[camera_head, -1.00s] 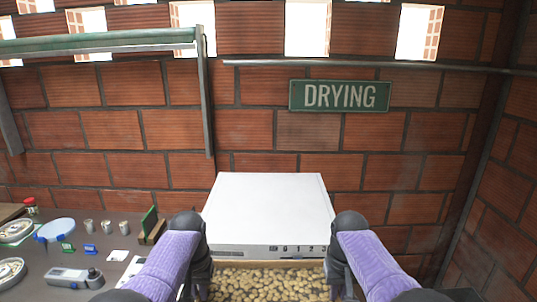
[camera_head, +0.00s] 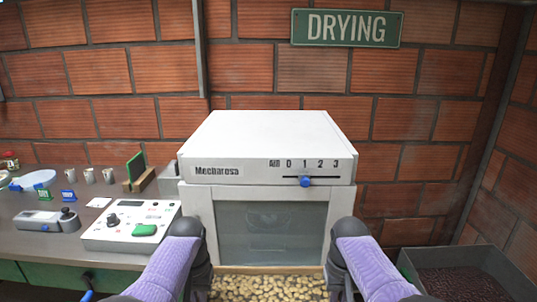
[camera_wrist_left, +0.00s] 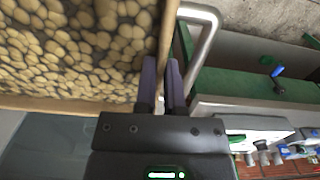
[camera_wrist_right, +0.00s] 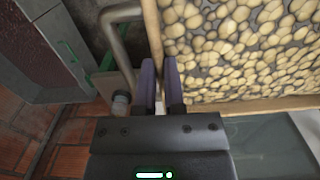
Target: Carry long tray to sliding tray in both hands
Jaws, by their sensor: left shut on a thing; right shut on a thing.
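The long tray (camera_head: 268,269) is wooden-rimmed and full of pale beans, low at the bottom of the head view in front of the white machine. My left gripper (camera_wrist_left: 162,78) is shut on one side wall of the tray (camera_wrist_left: 167,38), with a finger on each side of it. My right gripper (camera_wrist_right: 160,78) is shut on the opposite side wall (camera_wrist_right: 153,35) in the same way. The tray's near part is cut off in the head view. I cannot make out the sliding tray for certain; bent metal tubes show beside the tray in the left wrist view (camera_wrist_left: 207,38) and right wrist view (camera_wrist_right: 113,35).
A white machine (camera_head: 275,142) with a glass door (camera_head: 272,233) stands straight ahead against the brick wall. At left is a bench with a control panel (camera_head: 130,225) and small items. A grey bin (camera_head: 465,250) with dark contents stands low at right.

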